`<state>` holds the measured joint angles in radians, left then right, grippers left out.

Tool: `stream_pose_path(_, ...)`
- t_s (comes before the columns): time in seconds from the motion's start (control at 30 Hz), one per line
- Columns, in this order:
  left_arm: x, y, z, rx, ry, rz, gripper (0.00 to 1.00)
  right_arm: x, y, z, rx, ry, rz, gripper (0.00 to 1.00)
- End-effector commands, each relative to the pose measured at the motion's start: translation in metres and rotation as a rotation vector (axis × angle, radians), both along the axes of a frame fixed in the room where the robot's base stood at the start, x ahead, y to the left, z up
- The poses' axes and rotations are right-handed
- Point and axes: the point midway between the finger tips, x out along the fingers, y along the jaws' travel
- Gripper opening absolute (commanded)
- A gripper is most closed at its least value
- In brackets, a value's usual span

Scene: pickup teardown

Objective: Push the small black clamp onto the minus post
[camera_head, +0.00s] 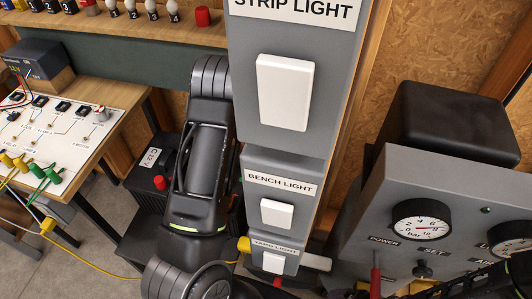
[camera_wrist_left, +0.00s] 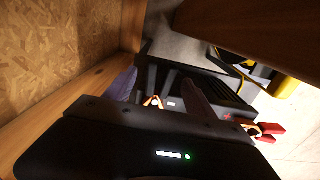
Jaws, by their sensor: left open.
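The left wrist view shows a dark battery or charger-like box (camera_wrist_left: 215,92) beyond my left gripper (camera_wrist_left: 156,92). The two fingers are apart. A small copper-coloured clamp jaw (camera_wrist_left: 153,102) shows between them, farther off; I cannot tell whether they touch it. Its black body does not stand out, and the minus post cannot be made out. A red-handled clamp (camera_wrist_left: 270,131) with copper jaws lies to the right. In the head view a black 12 V battery (camera_head: 146,200) with a red cap (camera_head: 159,182) stands behind my left arm, partly hidden. My left fingers are hidden there. My right gripper is not seen.
A grey switch panel (camera_head: 248,120) stands right beside my left arm. A grey gauge box (camera_head: 400,190) is at the right. A bench with a white board (camera_head: 60,120) and coloured leads is at the left. Wooden boards (camera_wrist_left: 75,90) close in the wrist view's left.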

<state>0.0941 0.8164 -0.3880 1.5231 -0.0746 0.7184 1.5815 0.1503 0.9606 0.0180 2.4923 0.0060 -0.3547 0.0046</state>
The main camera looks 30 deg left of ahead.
Motion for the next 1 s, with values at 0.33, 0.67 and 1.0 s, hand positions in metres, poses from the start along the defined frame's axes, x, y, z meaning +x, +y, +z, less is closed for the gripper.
stream_pose_path(0.33, 0.001, 0.0, 0.017, 0.001, -0.003, 0.0, 0.64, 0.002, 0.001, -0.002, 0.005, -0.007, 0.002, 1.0)
stream_pose_path(0.67, 0.001, 0.0, 0.069, 0.001, -0.002, -0.001, 0.64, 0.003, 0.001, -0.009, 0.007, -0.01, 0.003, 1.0)
stream_pose_path(1.0, 0.0, 0.0, 0.078, 0.0, 0.0, 0.0, 0.64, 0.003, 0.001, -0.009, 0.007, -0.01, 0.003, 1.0)
